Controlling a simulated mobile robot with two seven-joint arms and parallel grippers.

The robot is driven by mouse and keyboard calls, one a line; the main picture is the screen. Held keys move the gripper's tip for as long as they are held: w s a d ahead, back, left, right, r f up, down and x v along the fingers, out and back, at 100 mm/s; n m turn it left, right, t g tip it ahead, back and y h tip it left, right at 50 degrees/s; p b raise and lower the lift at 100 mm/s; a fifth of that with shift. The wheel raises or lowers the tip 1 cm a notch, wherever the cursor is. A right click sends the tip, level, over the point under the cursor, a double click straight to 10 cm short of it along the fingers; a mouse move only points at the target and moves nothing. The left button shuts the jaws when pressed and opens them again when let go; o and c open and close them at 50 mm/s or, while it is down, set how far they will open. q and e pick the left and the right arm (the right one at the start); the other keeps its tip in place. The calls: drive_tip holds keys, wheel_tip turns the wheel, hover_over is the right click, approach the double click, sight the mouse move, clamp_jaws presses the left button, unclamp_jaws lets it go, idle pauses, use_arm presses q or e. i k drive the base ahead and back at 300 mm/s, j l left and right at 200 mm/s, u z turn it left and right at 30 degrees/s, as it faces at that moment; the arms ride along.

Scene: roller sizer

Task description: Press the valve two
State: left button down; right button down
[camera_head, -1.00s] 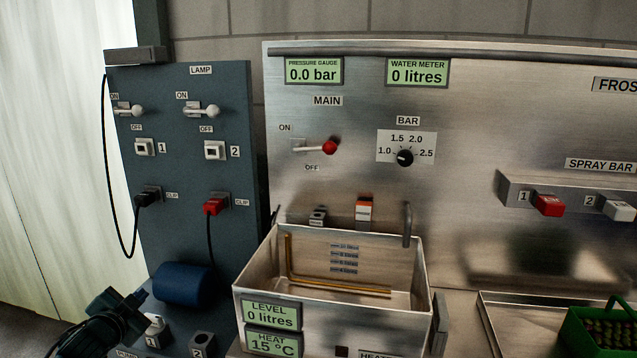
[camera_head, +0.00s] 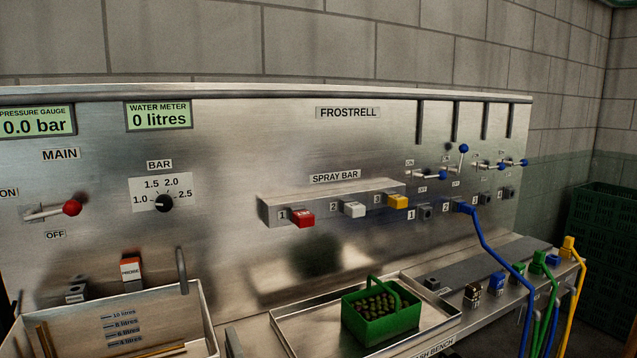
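A row of small valves with blue-knobbed levers is on the right of the steel panel. The second valve from the left (camera_head: 463,149) has its lever pointing up. The first valve (camera_head: 442,174) has its lever lying roughly level, and so do the others to the right. A blue hose (camera_head: 485,236) is plugged into the socket marked 2 below the valves. The labels by the levers are too small to read fully. Neither of my grippers is in view.
The spray bar (camera_head: 330,200) carries a red, a white and a yellow plug. A green basket (camera_head: 380,330) stands in a steel tray (camera_head: 290,318). Coloured plugs with hoses, including a yellow hose (camera_head: 576,290), line the bench's right end. Dark green crates (camera_head: 600,225) stand far right.

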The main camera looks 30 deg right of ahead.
sight(463, 149)
drive_tip(key=z, duration=1.75)
drive_tip(key=i+l+u, duration=0.1)
drive_tip(key=l, duration=0.35)
drive_tip(key=i+l+u, duration=0.1)
drive_tip(key=l, duration=0.4)
drive_tip(key=i+l+u, duration=0.15)
drive_tip(key=l, duration=0.35)
drive_tip(key=i+l+u, duration=0.1)
drive_tip(key=l, duration=0.4)
drive_tip(key=i+l+u, duration=0.1)
drive_tip(key=l, duration=0.45)
